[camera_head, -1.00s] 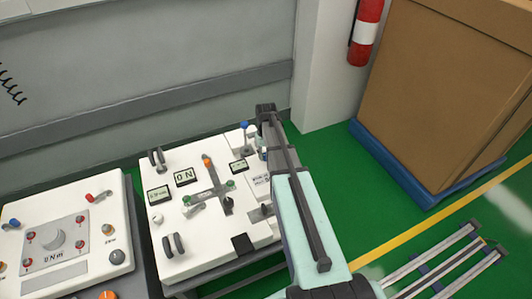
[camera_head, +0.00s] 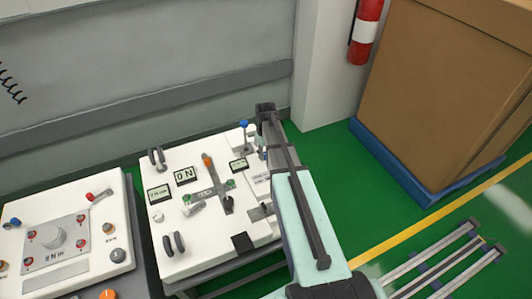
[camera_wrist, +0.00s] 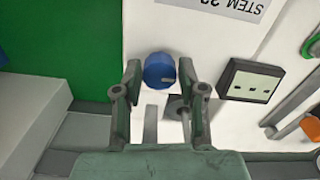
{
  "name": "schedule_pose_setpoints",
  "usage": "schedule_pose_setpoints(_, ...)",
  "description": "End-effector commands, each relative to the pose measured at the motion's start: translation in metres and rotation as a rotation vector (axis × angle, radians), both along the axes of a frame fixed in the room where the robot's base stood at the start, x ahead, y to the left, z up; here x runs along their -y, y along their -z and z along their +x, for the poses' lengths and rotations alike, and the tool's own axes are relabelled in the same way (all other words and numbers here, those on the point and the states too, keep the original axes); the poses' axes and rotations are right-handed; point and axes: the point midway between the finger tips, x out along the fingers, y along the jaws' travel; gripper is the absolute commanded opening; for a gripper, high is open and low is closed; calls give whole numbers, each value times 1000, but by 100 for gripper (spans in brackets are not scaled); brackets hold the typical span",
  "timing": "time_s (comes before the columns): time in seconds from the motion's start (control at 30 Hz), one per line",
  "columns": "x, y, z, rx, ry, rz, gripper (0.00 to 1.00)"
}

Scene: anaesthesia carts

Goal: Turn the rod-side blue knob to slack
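The blue knob (camera_head: 244,124) stands at the far right part of the white cart top (camera_head: 222,240). In the wrist view the blue knob (camera_wrist: 159,70) appears round, with a grey mark on its lower right face. My gripper (camera_wrist: 160,72) is open, one fingertip to each side of the knob, with small gaps showing on both sides. I cannot tell whether the fingertips are level with the knob or short of it. In the head view my gripper's fingers are mostly hidden behind my arm, just right of the knob.
A small display box (camera_wrist: 249,81) stands right of the knob in the wrist view. An orange-tipped grey rod assembly (camera_head: 208,160) lies mid-cart. A second cart (camera_head: 75,267) stands at left. A cardboard box (camera_head: 450,90) on a blue pallet is at right.

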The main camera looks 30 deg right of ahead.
Motion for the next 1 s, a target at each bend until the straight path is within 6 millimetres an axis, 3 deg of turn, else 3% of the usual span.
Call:
schedule_pose_setpoints(0.47, 0, -6, 1, 3, 1, -1, 62)
schedule_pose_setpoints(0.67, 0, -33, 1, 5, 1, -1, 62)
schedule_pose_setpoints(1.0, 0, -95, 1, 4, 1, -1, 62)
